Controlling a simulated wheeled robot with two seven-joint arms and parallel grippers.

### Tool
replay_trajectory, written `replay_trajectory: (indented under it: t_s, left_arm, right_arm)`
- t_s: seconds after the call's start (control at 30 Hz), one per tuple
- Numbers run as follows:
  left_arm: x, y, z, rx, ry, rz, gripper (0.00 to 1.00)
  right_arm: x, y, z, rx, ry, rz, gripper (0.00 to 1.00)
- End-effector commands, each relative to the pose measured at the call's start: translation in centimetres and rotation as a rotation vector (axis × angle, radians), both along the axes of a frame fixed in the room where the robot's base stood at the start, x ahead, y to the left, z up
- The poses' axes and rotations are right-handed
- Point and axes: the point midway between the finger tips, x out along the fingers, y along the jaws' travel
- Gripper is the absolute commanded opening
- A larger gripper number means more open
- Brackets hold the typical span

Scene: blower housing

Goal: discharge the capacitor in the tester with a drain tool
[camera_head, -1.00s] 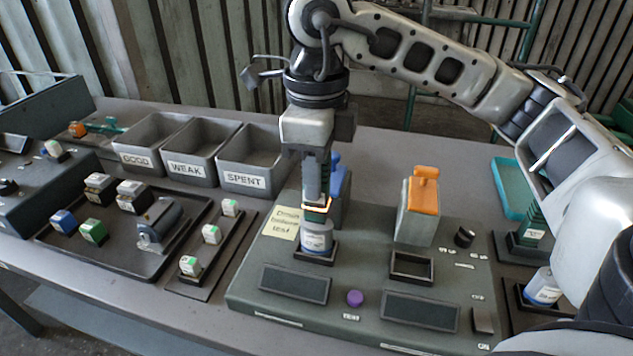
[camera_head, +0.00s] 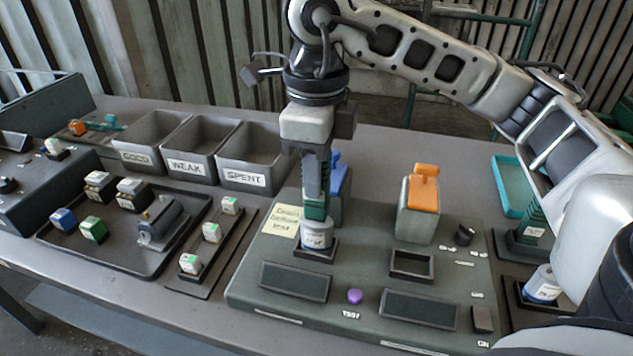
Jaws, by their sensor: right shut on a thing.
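My left gripper is not in view.
A blue lever block (camera_head: 338,188) stands close behind the gripper, and an orange-topped block (camera_head: 420,205) to its right. An empty socket (camera_head: 411,265) is in front of that. Bins marked GOOD (camera_head: 137,171), WEAK (camera_head: 186,180) and SPENT (camera_head: 243,192) stand at the back left.

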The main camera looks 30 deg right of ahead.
Motion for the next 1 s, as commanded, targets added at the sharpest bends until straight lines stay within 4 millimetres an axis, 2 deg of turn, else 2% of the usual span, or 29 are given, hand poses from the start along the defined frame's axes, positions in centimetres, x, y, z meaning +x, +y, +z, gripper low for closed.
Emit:
replay_trajectory:
  t_s: [0.47,1.0]
  left_arm:
    - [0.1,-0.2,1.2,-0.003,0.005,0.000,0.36]
    - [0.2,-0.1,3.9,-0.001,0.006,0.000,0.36]
  right_arm:
    - [0.0,0.0,3.0,0.000,0.000,0.000,0.08]
    - [0.0,0.0,6.8,0.000,0.000,0.000,0.08]
